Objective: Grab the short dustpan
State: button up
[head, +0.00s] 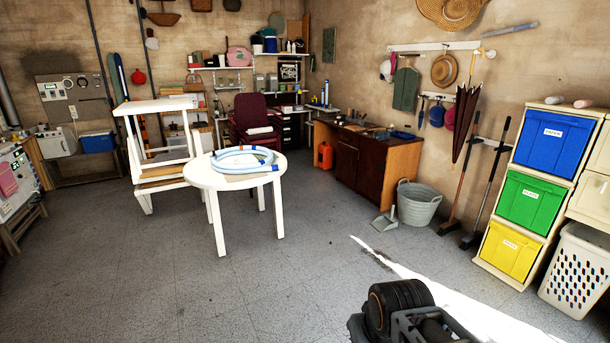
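A short grey dustpan (384,223) stands on the floor just left of a grey metal bucket, in front of the dark wooden cabinet. Its pan lies on the floor and its short handle rises upright beside the bucket. Part of my own arm, dark and rounded, shows at the bottom edge, well in front of the dustpan. My gripper's fingers are not in view, and nothing shows touching the dustpan.
The metal bucket (417,203) stands close beside the dustpan. Brooms (487,190) lean on the wall to the right, near the coloured bins (523,203). A round white table (234,178) with a hose stands left. The grey floor between my arm and the dustpan is clear, with a bright sunlit streak.

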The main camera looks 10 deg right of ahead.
aim_at(386, 222)
jog(key=z, duration=0.15)
jog(key=i, duration=2.45)
jog(key=z, duration=0.6)
jog(key=i, duration=2.9)
jog(key=z, duration=0.5)
jog(key=i, duration=0.95)
jog(key=z, duration=0.05)
